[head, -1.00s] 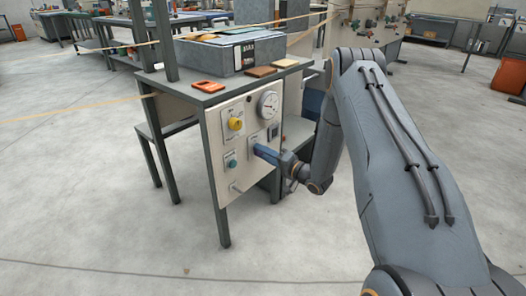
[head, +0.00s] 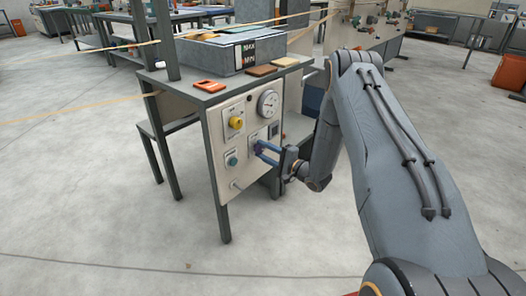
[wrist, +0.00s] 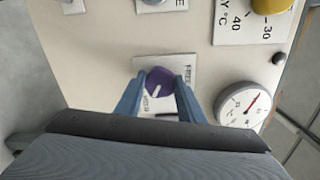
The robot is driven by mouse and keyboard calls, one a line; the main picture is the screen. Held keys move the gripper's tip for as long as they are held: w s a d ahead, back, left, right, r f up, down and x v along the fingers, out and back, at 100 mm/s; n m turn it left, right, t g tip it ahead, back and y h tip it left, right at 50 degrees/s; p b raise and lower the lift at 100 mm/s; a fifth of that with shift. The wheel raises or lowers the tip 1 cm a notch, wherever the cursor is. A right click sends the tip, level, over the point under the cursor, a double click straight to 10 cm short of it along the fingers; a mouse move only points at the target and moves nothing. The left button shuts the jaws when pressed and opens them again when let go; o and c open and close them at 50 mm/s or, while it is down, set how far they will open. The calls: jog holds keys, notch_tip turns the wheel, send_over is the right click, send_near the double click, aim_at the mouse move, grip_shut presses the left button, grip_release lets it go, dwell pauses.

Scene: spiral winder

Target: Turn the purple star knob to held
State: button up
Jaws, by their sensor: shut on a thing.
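The purple star knob (wrist: 159,80) sits on a white plate (wrist: 186,62) on the cream panel in the wrist view. My gripper's two blue fingers are on either side of the knob, shut on it. The plate reads FREE to the right of the knob, and lettering that looks like HELD shows at its lower left. A white line on the knob slants down toward the lower left, near that lettering. In the head view my gripper (head: 257,147) reaches the panel below the gauge, and its fingers mostly hide the knob.
A teal button (head: 232,161) and a small lever (head: 237,184) are close by. Open floor lies in front.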

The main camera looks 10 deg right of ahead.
jog(key=shift+s+a+f, duration=0.1)
dwell(0.3)
jog(key=o, duration=1.1)
jog(key=p+v, duration=0.1)
jog(key=v, duration=0.7)
